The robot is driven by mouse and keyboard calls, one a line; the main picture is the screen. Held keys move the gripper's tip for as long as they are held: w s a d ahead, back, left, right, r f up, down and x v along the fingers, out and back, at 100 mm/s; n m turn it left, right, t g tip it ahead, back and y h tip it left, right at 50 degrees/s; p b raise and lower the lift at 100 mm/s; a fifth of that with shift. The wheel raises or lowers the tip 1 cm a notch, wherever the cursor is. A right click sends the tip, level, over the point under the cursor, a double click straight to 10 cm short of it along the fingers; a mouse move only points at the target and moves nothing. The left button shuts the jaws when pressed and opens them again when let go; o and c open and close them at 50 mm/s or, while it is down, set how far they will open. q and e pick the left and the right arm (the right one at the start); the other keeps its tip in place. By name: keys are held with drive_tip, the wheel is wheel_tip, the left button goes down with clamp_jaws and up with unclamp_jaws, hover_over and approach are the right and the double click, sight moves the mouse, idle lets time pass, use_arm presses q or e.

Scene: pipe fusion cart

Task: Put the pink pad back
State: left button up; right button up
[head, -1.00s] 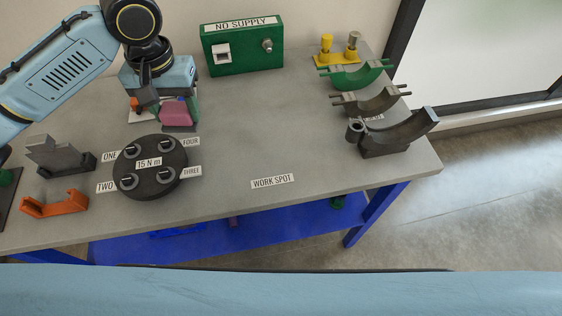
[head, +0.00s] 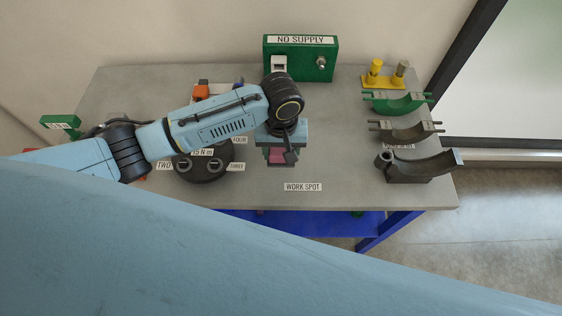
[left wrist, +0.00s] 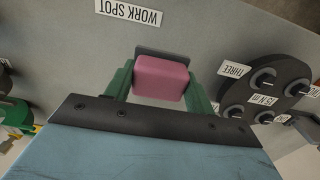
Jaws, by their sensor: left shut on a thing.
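The pink pad (left wrist: 161,79) is between the two green fingers of my left gripper (left wrist: 160,92) in the left wrist view, with a dark plate along its far edge. In the head view the pad (head: 277,156) shows as a small pink patch under my left gripper (head: 279,158). The gripper is shut on it, over the table just behind the WORK SPOT label (head: 303,187). I cannot tell whether the pad touches the table. My right gripper is not in view.
Left of the gripper stands a round dark disc (head: 205,172) with numbered posts. A green NO SUPPLY box (head: 301,60) is at the back. Yellow posts (head: 384,76), a green half-ring (head: 396,103) and dark half-rings (head: 418,165) stand at the right. The table front is clear right of the label.

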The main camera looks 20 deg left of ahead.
sight(281, 151)
use_arm(q)
drive_tip(key=shift+f, duration=2.85)
drive_tip(key=shift+f, duration=0.15)
drive_tip(key=o, duration=1)
drive_tip(key=shift+c, duration=0.2)
wheel_tip(281, 151, up, 12)
drive_tip(key=shift+r+p, duration=0.2)
drive_tip(key=shift+p, duration=0.15)
drive_tip(key=shift+f, duration=0.1)
